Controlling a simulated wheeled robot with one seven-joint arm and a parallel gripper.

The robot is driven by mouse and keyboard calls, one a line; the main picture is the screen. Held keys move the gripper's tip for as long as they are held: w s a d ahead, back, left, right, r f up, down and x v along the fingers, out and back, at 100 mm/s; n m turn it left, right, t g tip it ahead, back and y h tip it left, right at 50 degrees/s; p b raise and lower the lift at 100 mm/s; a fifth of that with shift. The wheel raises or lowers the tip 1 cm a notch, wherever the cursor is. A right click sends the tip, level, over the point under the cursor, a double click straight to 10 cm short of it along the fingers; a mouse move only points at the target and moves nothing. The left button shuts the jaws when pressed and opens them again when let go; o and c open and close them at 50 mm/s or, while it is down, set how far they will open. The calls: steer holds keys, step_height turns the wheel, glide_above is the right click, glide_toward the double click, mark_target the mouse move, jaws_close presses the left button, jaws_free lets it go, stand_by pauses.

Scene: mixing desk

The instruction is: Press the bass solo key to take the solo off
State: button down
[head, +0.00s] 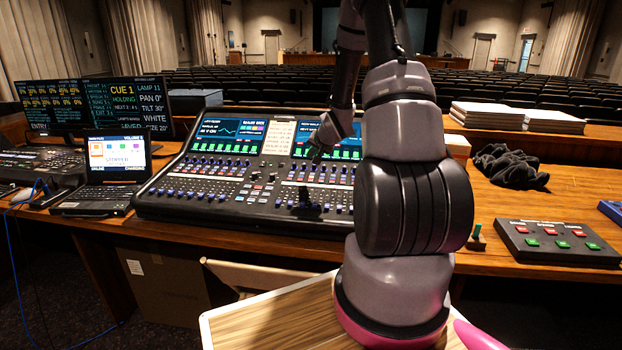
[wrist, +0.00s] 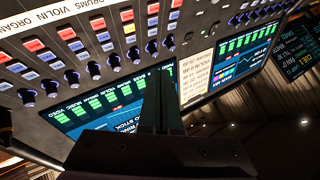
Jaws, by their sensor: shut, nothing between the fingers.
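The mixing desk (head: 245,185) stands on the wooden table, with sloped rows of keys, knobs and faders below its screens. My gripper (head: 314,150) is over the right half of the desk, near the lower edge of the right screen. In the wrist view my gripper (wrist: 160,75) is shut and empty, its fingers pointing at the desk in front of a channel screen (wrist: 110,105). Rows of keys and blue-ringed knobs lie beyond the tips. One key glows yellow (wrist: 152,47); I cannot read whether it is the bass solo key. Contact with the desk cannot be told.
A laptop (head: 115,160) and dark monitors (head: 127,108) stand left of the desk. On the right are a control box with red and green keys (head: 556,242), a crumpled black cloth (head: 510,165) and stacked papers (head: 515,117).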

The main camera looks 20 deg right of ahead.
steer(key=shift+w+d+f, duration=0.1)
steer(key=shift+w+f, duration=0.05)
steer(key=shift+f, duration=1.4)
steer(key=shift+w+d+f, duration=0.1)
steer(key=shift+f, duration=1.45)
steer(key=shift+f, duration=0.1)
steer(key=shift+f, duration=0.3)
steer(key=shift+w+f, duration=0.1)
steer(key=shift+f, duration=0.15)
steer(key=shift+r, duration=0.7)
steer(key=shift+r, duration=0.1)
steer(key=shift+s+a+r, duration=0.1)
steer(key=shift+s+r, duration=0.05)
steer(key=shift+r, duration=1.05)
steer(key=shift+s+a+r, duration=0.1)
steer(key=shift+s+r, duration=0.05)
steer(key=shift+r, duration=1.05)
